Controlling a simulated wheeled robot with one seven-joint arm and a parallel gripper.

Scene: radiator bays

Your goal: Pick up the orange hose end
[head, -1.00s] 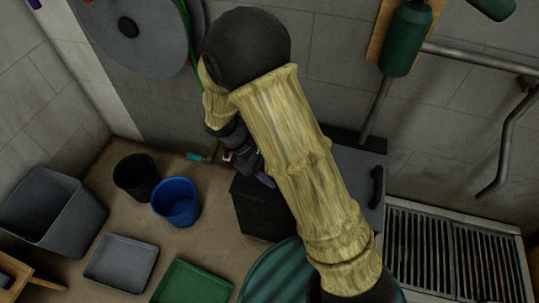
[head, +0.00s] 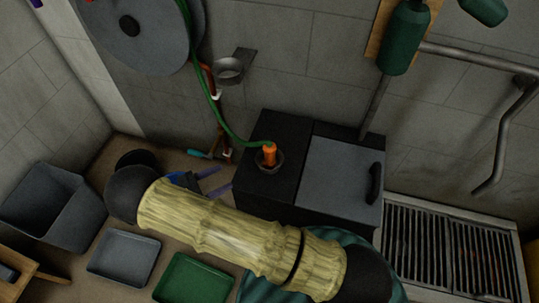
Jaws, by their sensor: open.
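The orange hose end (head: 269,155) stands upright in a small dark round holder (head: 279,165) on top of the black part of a cabinet. A green hose (head: 217,112) runs down to it from the wall reel. My gripper (head: 214,181) shows its two purple fingers, apart and empty, pointing right. In the picture it is left of and below the hose end, beside the cabinet's left side. My arm hides the rest of the gripper's body in part.
The black cabinet (head: 267,194) has a grey lid (head: 341,176) with a dark handle. A grey hose reel (head: 145,28) and an empty ring bracket (head: 230,70) are on the wall. Grey (head: 123,259) and green (head: 193,279) trays and a grey bin (head: 52,208) stand on the floor. A floor grate (head: 440,250) is at right.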

